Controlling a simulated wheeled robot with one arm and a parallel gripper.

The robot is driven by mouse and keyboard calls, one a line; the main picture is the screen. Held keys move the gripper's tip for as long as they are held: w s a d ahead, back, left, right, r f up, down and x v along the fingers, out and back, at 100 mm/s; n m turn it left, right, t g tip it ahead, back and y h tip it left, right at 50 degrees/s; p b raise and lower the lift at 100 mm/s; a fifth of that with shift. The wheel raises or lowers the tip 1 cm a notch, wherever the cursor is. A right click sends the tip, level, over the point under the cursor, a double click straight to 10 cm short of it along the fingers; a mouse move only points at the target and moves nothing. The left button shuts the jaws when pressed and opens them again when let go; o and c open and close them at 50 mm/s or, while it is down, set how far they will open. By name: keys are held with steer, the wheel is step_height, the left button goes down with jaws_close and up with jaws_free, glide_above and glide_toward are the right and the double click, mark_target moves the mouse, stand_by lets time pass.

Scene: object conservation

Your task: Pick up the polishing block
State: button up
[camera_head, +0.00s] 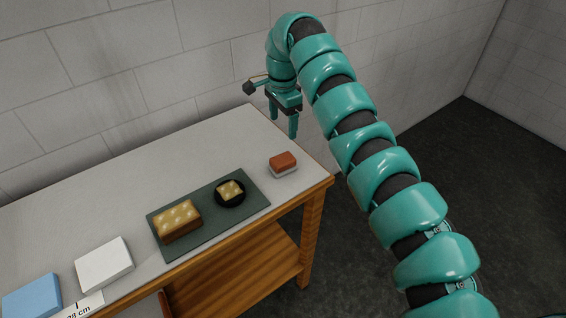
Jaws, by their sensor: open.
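A small block (283,161) with an orange-brown top and a pale lower layer sits near the right end of the table; it looks like the polishing block, though I cannot be sure. My gripper (283,124) is open and empty, with its fingers pointing down. It is above the far right edge of the table, behind the orange-brown block in the picture and apart from it. Nothing hides the block.
A dark green mat (197,241) carries a brown block with a yellowish top (178,217) and a black round dish (239,202) holding a smaller yellowish piece. A white block (104,262), a blue block (32,297) and a scale strip (85,305) lie left. The table's (120,195) back is clear.

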mark_target(283, 158)
step_height(283, 158, down, 10)
steer(key=p, duration=0.3)
steer(key=shift+f, duration=0.25)
steer(key=shift+f+p, duration=0.6)
steer(key=shift+p, duration=0.2)
steer(key=shift+s+f+p, duration=0.1)
steer(key=shift+f+p, duration=0.85)
steer(key=shift+f, duration=1.05)
steer(key=c, duration=1.1)
steer(key=shift+r, duration=0.15)
